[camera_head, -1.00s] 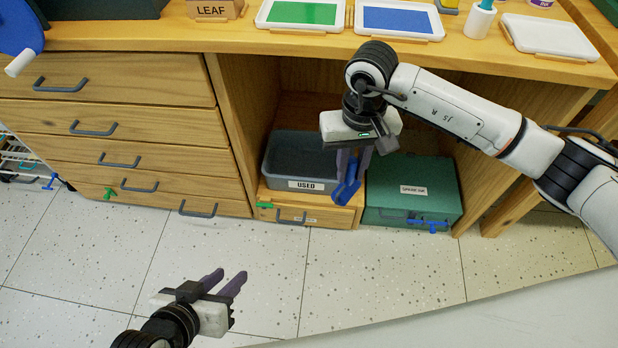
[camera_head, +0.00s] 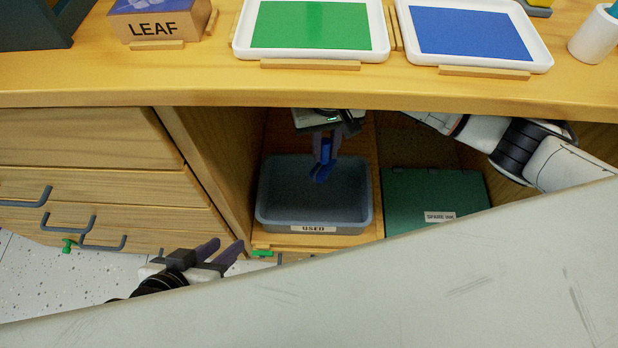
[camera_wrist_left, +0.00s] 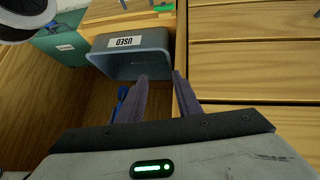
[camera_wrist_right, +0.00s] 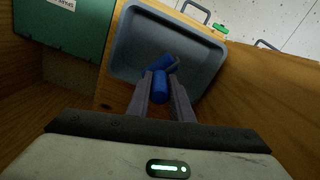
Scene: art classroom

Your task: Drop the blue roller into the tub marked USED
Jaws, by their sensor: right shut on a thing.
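The grey tub marked USED (camera_head: 268,200) sits on a wooden drawer box in the open bay under the counter. It also shows in the right wrist view (camera_wrist_right: 125,50) and upside down in the left wrist view (camera_wrist_left: 105,62). My right gripper (camera_head: 325,150) is inside the bay, above the tub. It is shut on the blue roller (camera_head: 322,166), which hangs down over the tub's opening; the roller also shows between the fingers in the right wrist view (camera_wrist_right: 160,85). My left gripper (camera_head: 222,252) is open and empty, low in front of the drawers left of the bay.
A green box with a label (camera_head: 435,195) stands right of the tub. The counter edge (camera_head: 200,95) lies above the bay, with a green-topped tray (camera_head: 310,55) and a blue-topped tray (camera_head: 470,64) on it. Drawers with handles (camera_head: 75,219) are at left.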

